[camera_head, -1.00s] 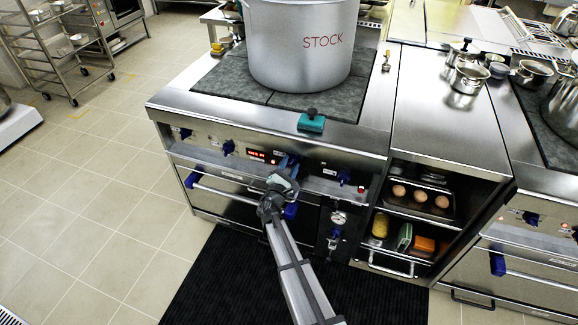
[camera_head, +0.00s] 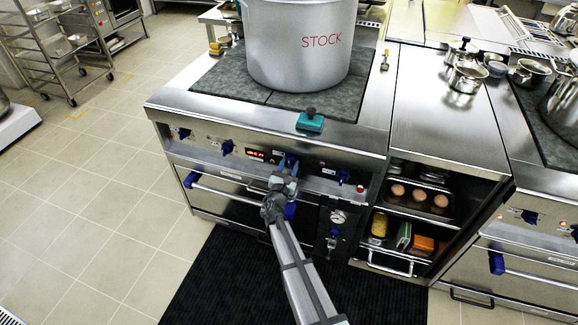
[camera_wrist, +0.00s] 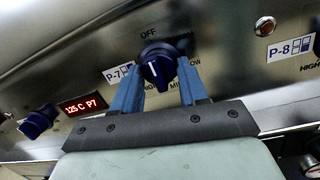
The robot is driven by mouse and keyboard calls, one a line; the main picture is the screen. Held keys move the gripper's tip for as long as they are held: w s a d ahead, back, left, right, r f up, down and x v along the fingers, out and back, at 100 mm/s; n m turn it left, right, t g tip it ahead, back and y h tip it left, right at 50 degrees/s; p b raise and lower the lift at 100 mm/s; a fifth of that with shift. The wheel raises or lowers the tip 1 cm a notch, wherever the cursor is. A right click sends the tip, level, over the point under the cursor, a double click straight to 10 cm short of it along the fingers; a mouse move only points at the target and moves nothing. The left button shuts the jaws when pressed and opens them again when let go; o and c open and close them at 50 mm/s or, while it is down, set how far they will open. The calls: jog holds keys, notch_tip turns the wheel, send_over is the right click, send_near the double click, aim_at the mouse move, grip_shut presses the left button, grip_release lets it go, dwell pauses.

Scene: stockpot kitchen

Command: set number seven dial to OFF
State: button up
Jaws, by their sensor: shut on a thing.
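The number seven dial (camera_wrist: 160,68) is a dark blue knob with a white line, beside a P-7 label (camera_wrist: 118,75). OFF is printed above it, with LOW to the right and other heat marks partly hidden below. The white line stands nearly upright in the wrist view, roughly in line with OFF. My gripper (camera_wrist: 160,88) is shut on the dial, with one blue finger on each side. In the head view, my gripper (camera_head: 285,167) is at the stove's front panel and covers much of the dial (camera_head: 292,158).
A red display (camera_wrist: 84,104) reading 125 C P7 and another blue knob (camera_wrist: 38,122) are to the left. A round red button (camera_wrist: 265,25) and the P-8 label (camera_wrist: 291,46) are to the right. A stockpot (camera_head: 298,50) stands on the stove above.

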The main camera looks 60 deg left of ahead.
jog(key=o, duration=1.1)
jog(key=shift+c, duration=0.2)
jog(key=v, duration=1.4)
